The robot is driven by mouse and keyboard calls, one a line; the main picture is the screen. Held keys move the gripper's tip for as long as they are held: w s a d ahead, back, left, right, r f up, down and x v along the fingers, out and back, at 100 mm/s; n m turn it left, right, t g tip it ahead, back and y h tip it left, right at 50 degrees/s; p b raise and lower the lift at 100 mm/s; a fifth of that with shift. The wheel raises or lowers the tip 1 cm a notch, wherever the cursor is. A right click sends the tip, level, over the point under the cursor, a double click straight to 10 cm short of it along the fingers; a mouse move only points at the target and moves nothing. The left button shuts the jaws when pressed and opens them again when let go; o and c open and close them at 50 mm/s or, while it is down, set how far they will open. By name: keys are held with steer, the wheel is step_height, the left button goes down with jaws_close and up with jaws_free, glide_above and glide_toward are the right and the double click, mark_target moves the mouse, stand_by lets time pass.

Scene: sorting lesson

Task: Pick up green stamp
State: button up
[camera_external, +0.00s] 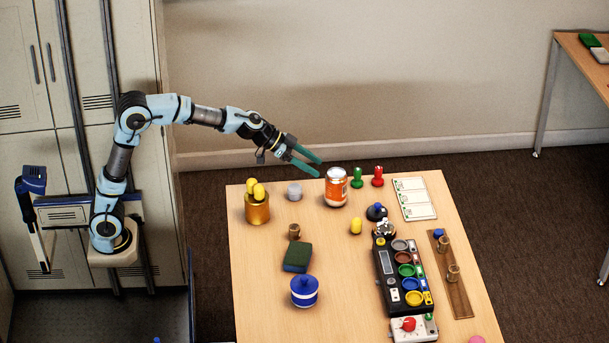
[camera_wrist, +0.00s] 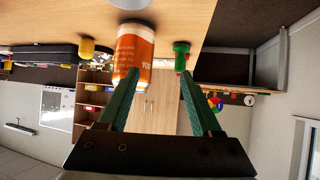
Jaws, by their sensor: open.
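The green stamp (camera_external: 357,178) stands upright near the back of the wooden table, between the orange can (camera_external: 336,188) and the red stamp (camera_external: 377,177). My gripper (camera_external: 321,168) is open and empty, above the table's back edge, left of the green stamp, with the can close by its fingertips. In the wrist view, the green stamp (camera_wrist: 181,56) shows just beyond the right fingertip, and the can (camera_wrist: 133,52) shows near the left fingertip. The gripper (camera_wrist: 160,76) also shows in this view, with nothing between its fingers.
A card with white panels (camera_external: 414,198) lies right of the red stamp. A yellow piece (camera_external: 355,226) and a dark blue-topped item (camera_external: 376,211) stand in front. A gold pot (camera_external: 257,208) and a grey cylinder (camera_external: 294,191) stand left of the can.

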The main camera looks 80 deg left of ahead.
mark_target(357, 174)
steer(key=shift+t, duration=0.9)
steer(key=w+a+f+b, duration=0.1)
steer(key=b, duration=0.1)
steer(key=w+a+f+b, duration=0.1)
steer(key=w+b, duration=0.1)
steer(key=b, duration=0.1)
steer(key=shift+w+a+f, duration=0.1)
steer(key=shift+w+f, duration=0.15)
steer(key=shift+f, duration=0.05)
steer(key=shift+w+a+r+n+t+y+b, duration=0.25)
steer(key=shift+w+n+y+b, duration=0.2)
steer(key=shift+b, duration=0.8)
steer(key=x, duration=0.5)
steer(key=shift+w+r+p, duration=0.1)
steer(key=shift+r+p, duration=0.05)
steer(key=shift+p, duration=0.2)
steer(key=shift+p+x, duration=0.55)
steer(key=shift+x, duration=2.35)
steer(key=shift+c, duration=0.2)
jaws_close()
